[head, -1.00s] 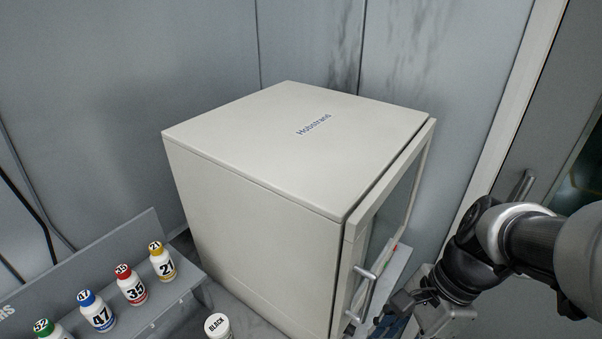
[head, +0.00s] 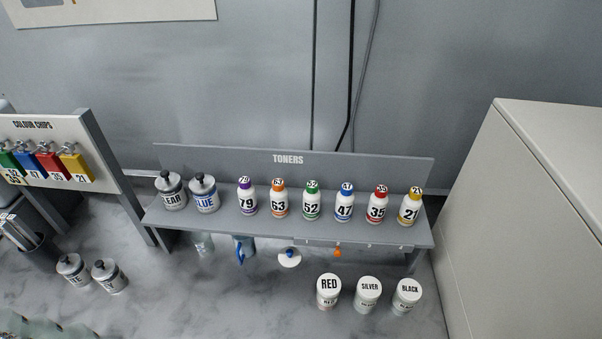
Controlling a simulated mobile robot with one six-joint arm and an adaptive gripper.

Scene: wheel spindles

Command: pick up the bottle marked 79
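The bottle marked 79 (head: 248,199) is white with a purple cap and a purple band at its base. It stands upright on the grey toners shelf (head: 226,229), left of the bottle marked 63 (head: 279,200) and right of a can marked BLUE (head: 205,194). Nothing covers it. My gripper does not show in the current head view, so its state is not visible.
Bottles 52, 47, 35 and 21 (head: 409,206) continue the row rightward. A cream cabinet (head: 545,200) bounds the right; a colour chips board (head: 60,150) stands left.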

